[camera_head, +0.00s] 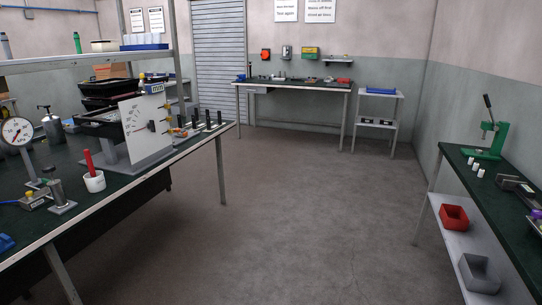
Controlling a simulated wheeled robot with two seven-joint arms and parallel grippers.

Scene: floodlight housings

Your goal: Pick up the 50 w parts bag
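I cannot make out a 50 w parts bag in this view. Some small items (179,132) lie on the left workbench (190,148) beside a row of black upright pegs, too small to tell apart. Neither of my grippers is in view.
A far bench (298,86) stands at the back wall with a small shelf stand (380,95) next to it. A right bench (500,190) holds a green press (490,140), with a red bin (454,217) and grey bin (479,272) below. The floor (300,200) between is clear.

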